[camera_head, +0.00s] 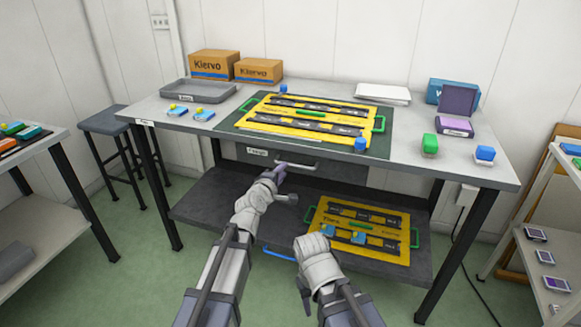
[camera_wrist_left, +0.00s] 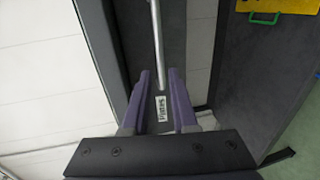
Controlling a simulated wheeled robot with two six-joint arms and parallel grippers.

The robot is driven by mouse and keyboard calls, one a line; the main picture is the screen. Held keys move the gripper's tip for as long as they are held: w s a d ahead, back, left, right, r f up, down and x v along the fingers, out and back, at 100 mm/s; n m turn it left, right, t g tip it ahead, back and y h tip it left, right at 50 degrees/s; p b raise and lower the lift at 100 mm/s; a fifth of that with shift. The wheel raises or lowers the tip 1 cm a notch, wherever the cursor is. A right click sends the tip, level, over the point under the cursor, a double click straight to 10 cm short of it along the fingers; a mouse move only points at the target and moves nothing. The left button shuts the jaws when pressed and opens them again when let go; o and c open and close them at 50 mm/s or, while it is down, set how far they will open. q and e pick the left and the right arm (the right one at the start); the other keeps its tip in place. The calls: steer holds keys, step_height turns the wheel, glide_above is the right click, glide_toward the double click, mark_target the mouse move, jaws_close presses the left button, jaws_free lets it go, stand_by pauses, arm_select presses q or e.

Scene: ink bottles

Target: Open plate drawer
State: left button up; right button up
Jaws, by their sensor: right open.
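The plate drawer (camera_head: 325,168) is a grey drawer under the table top, shut, with a small white label (camera_head: 257,153) and a silver bar handle (camera_head: 296,166). My left gripper (camera_head: 279,172) is at the left end of this handle. In the left wrist view its purple fingers (camera_wrist_left: 160,75) are spread apart, with the handle bar (camera_wrist_left: 156,45) running between them and the drawer label (camera_wrist_left: 161,109) below. I see no firm contact with the bar. My right gripper (camera_head: 305,284) is low in front of the lower shelf, away from the drawer; its fingers are hard to make out.
A yellow panel (camera_head: 330,108) lies on a green mat on the table (camera_head: 400,170). Another yellow panel (camera_head: 385,245) lies on the lower shelf (camera_head: 200,205). A blue bar (camera_head: 279,254) shows beside my right wrist. Green, blue-capped and small bottles stand on top. A stool (camera_head: 105,122) is left.

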mark_target(289, 164)
arm_select(q)
steer(key=b+x, duration=0.1)
steer(key=x, duration=0.6)
jaws_close()
stand_by(1.3)
